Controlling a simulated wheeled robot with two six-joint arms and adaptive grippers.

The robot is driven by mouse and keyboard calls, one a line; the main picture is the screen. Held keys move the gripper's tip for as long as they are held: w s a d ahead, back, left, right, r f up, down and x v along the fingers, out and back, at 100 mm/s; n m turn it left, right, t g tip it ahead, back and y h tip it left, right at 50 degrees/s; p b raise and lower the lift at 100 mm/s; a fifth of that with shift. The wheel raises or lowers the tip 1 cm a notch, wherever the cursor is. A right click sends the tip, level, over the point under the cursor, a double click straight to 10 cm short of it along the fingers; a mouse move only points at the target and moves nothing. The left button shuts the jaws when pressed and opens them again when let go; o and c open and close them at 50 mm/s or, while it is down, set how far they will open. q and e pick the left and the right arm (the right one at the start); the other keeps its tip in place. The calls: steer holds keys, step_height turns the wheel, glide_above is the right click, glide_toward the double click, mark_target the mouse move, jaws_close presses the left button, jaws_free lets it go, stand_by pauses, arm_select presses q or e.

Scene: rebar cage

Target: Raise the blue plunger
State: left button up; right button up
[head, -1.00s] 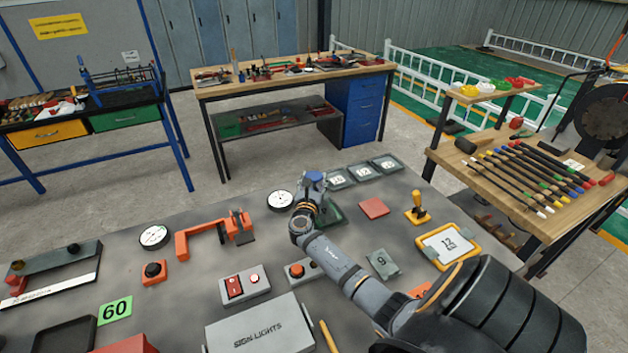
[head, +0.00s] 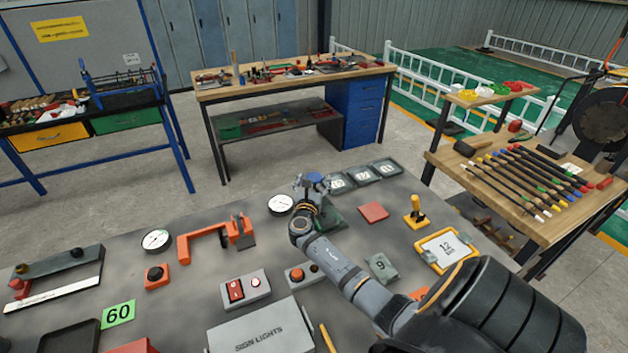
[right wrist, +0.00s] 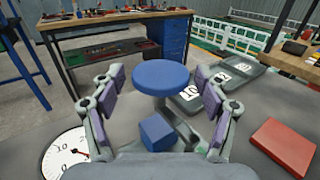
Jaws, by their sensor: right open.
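The blue plunger (head: 316,178) stands on the grey table with a round blue cap on top. In the right wrist view the cap (right wrist: 160,77) lies between the two fingers, with a smaller blue block (right wrist: 158,132) below it. My right gripper (head: 312,186) is at the plunger, its fingers apart on either side of the cap. The right wrist view shows the open gripper (right wrist: 157,95) with visible gaps between the pads and the cap. The plunger's dark green base (head: 331,217) is partly hidden by my right arm. My left gripper is out of view.
Numbered grey plates (head: 363,173) stand just behind and right of the plunger. A white dial (head: 281,204) is close on the left, and a red square pad (head: 373,212) lies to the right. A yellow-handled lever (head: 417,210) stands farther right.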

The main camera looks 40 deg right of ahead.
steer(key=v, duration=1.1)
steer(key=shift+s+a, duration=0.2)
steer(key=shift+a, duration=0.15)
